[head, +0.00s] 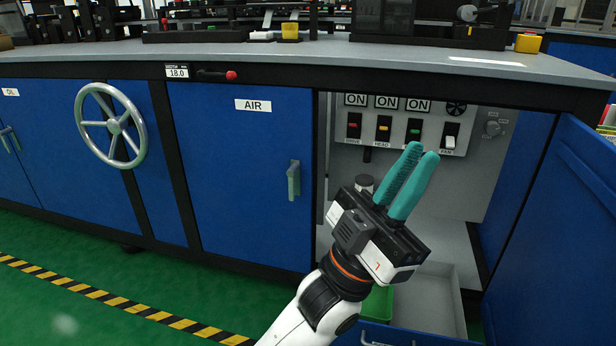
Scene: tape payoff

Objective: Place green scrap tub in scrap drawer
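The green scrap tub (379,304) shows as a bright green patch low in the picture, mostly hidden behind my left wrist. It appears to sit inside the pulled-out scrap drawer (441,300), a grey tray with a blue front near the floor. My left gripper (421,151) is above the drawer, before the open cabinet bay. Its two teal fingers point up, with a narrow gap between them and nothing held. It appears apart from the tub. My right gripper is not in view.
A switch panel (405,131) with several rockers is inside the bay. The open blue door (560,230) stands at right. The closed AIR door (240,180) and a handwheel (112,125) are at left. The green floor (130,270) at left is clear.

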